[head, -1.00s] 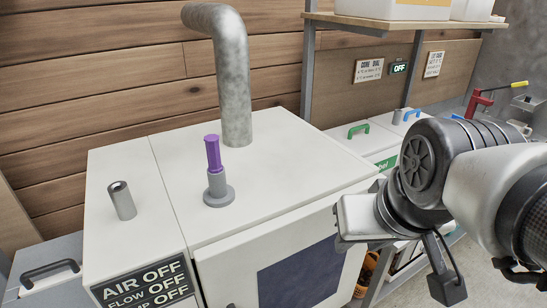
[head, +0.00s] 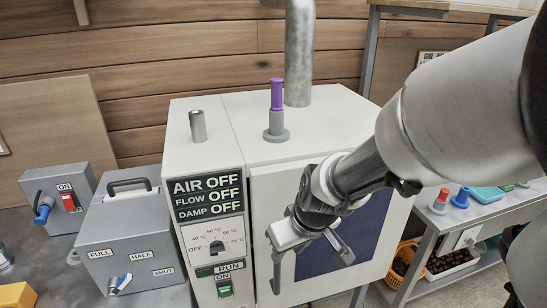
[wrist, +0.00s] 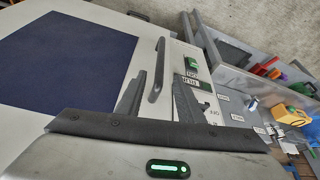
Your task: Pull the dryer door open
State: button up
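The dryer (head: 215,130) is a white cabinet with a vent pipe on top. Its door (head: 268,190) has a dark blue window (head: 368,225) and looks shut. My gripper (head: 312,275) is in front of the door's left part, fingers apart and empty. In the wrist view the dark bar handle (wrist: 158,65) stands on the door beside the blue window (wrist: 75,60). The lower part of the handle appears between the fingertips of my gripper (wrist: 160,80); I cannot tell the depth gap.
Left of the door is the control panel (head: 208,195), reading AIR OFF, FLOW OFF, DAMP OFF, with a dial and green RUN switch. A grey box (head: 130,235) with a handle stands further left. A shelf bench (head: 480,215) with an orange basket (head: 402,262) stands right.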

aim_at(279, 265)
jog(key=b+x, duration=0.6)
jog(key=x, duration=0.7)
jog(key=shift+f, duration=0.1)
grip_shut()
